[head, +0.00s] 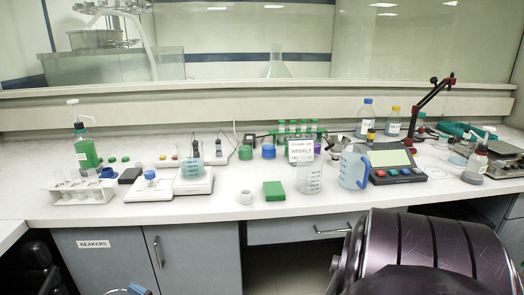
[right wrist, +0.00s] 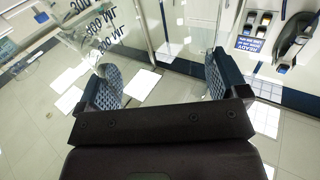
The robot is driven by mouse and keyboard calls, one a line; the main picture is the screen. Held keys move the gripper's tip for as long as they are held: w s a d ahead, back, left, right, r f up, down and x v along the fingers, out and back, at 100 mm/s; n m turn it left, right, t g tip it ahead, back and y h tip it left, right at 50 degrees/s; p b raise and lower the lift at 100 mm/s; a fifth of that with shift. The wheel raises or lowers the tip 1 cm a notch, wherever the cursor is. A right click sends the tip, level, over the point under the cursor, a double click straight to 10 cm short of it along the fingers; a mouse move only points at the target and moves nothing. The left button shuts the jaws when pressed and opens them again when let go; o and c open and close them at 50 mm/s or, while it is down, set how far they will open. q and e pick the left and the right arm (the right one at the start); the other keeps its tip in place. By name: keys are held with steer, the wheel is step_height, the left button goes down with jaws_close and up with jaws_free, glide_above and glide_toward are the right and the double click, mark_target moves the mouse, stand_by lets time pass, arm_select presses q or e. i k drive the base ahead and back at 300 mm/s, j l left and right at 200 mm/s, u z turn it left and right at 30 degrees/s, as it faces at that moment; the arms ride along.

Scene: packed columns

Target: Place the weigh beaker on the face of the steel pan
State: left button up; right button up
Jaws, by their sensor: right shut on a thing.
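In the right wrist view, my right gripper (right wrist: 160,82) is shut on a clear glass vessel with dark printed volume marks, the weigh beaker (right wrist: 92,32). Its glass lies between the two blue-padded fingers, with tiled floor showing through. The head view does not show this gripper; my dark purple right arm fills the lower right. A grey balance with what looks like the steel pan (head: 506,171) stands at the right end of the bench, partly cut off by the frame. Only a blue tip of my left gripper (head: 138,290) shows at the bottom edge; its opening cannot be told.
A blue-handled jug (head: 354,168), a graduated beaker (head: 310,178), a keypad device (head: 393,163) and a green block (head: 274,191) line the front.

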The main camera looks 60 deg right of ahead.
mark_target(502, 146)
steer(key=k+l+z, duration=0.15)
steer(key=z, duration=0.25)
steer(key=k+l+z, duration=0.1)
steer(key=l+z, duration=0.55)
steer(key=k+l+z, duration=0.1)
steer(key=l+z, duration=0.5)
steer(key=l, duration=2)
steer(key=i+z, duration=0.05)
